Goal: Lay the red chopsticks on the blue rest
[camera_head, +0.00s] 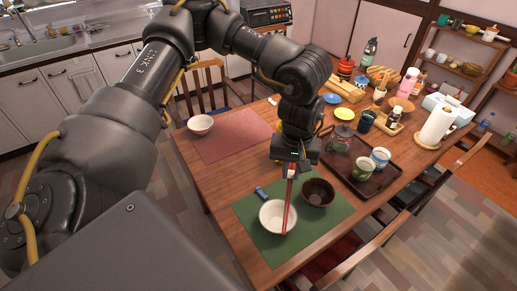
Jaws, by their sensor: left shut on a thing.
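My left gripper (291,171) points down over the green placemat and is shut on the red chopsticks (287,205). The chopsticks hang steeply from the fingers. In the picture, their lower ends overlap the white bowl (270,217); I cannot tell if they touch it. The small blue rest (262,193) lies on the green placemat (298,248), left of the chopsticks and just behind the white bowl. My right gripper is not in view.
A dark bowl (318,192) stands right of the chopsticks. A dark tray (386,177) with cups and a teapot is farther right. A pink placemat (225,140) with a bowl (200,124) lies at the back left.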

